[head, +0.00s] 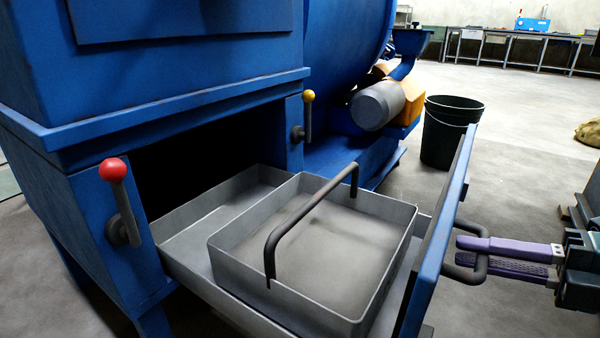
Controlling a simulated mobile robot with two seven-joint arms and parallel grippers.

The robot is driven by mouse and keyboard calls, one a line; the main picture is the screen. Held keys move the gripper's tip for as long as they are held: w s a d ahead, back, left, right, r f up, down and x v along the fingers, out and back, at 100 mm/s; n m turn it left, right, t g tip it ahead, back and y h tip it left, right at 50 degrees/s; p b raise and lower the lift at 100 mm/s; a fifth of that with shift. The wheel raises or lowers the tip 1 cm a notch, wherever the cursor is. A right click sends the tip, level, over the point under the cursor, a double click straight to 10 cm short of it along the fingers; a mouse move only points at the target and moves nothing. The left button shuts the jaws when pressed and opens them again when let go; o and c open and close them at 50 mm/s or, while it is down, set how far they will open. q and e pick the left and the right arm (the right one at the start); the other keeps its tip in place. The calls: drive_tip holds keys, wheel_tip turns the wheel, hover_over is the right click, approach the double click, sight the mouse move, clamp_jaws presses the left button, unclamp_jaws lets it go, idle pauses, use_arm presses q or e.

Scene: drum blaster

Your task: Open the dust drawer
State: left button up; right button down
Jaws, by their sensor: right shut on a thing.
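The dust drawer (196,221) is a grey metal tray pulled well out of the blue machine, with a dark opening behind it. Its blue front panel (436,250) stands upright at the right. A grey inner tray (285,283) with a dark arched handle (312,206) sits in the drawer. My right gripper (468,258), with purple fingers, comes in from the right and is shut on the dark drawer handle (477,272) on the panel's outer side. My left gripper is not in view.
A lever with a red knob (113,170) and one with a yellow knob (308,97) flank the opening. A black bucket (450,132) stands behind the panel. Open concrete floor lies to the right, with a workbench (520,35) far back.

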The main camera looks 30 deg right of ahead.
drive_tip(key=c, duration=0.8)
unclamp_jaws()
drive_tip(key=shift+c, duration=0.2)
drive_tip(key=shift+s+d+r, duration=0.1)
drive_tip(key=shift+s+d, duration=0.05)
drive_tip(key=shift+s, duration=0.15)
drive_tip(key=p+v, duration=0.2)
drive_tip(key=v, duration=0.7)
drive_tip(key=shift+d, duration=0.1)
